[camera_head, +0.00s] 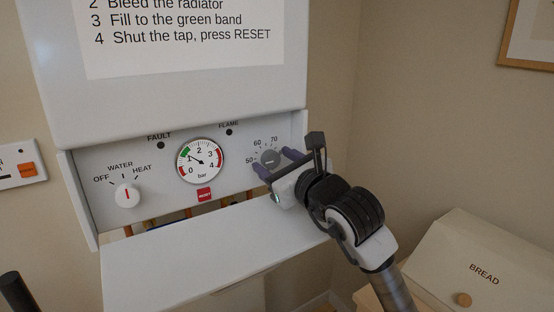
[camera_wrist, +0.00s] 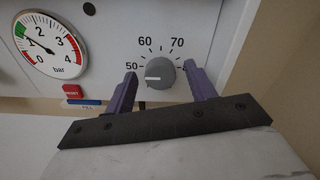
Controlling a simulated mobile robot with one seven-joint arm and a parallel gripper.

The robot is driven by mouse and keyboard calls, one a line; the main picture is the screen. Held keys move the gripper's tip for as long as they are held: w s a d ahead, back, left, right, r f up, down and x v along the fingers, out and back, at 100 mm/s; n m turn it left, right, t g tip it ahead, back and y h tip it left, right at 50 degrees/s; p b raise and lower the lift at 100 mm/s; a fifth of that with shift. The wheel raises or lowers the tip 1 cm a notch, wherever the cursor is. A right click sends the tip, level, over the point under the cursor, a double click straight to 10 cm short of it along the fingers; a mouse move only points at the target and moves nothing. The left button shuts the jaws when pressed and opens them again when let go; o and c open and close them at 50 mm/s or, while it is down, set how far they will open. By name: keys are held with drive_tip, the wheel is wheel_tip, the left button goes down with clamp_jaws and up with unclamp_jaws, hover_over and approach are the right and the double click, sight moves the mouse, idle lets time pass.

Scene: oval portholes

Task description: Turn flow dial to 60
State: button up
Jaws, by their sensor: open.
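The flow dial (camera_wrist: 160,73) is a round grey knob on the white boiler panel. Its white pointer line points left, near or a little below the 50 mark; 60 and 70 are printed above it. In the head view the dial (camera_head: 270,157) is partly hidden by my gripper (camera_head: 275,162). In the wrist view my gripper (camera_wrist: 160,70) is open, with one purple finger on each side of the dial. A small gap shows on the left; I cannot tell whether the right finger touches it. The label at the right is mostly hidden by that finger.
A pressure gauge (camera_head: 200,160), a red RESET button (camera_head: 205,195) and a WATER/HEAT knob (camera_head: 127,195) are left of the dial. A white flap (camera_head: 200,255) juts out below the panel. A bread bin (camera_head: 480,265) stands at lower right.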

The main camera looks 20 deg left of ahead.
drive_tip(key=c, duration=1)
drive_tip(key=shift+o, duration=0.2)
drive_tip(key=m+b, duration=0.1)
drive_tip(key=m, duration=0.2)
drive_tip(key=shift+f, duration=0.1)
drive_tip(key=m, duration=0.2)
drive_tip(key=shift+m, duration=0.3)
drive_tip(key=m+p, duration=0.1)
drive_tip(key=m, duration=0.5)
drive_tip(key=shift+w, duration=0.1)
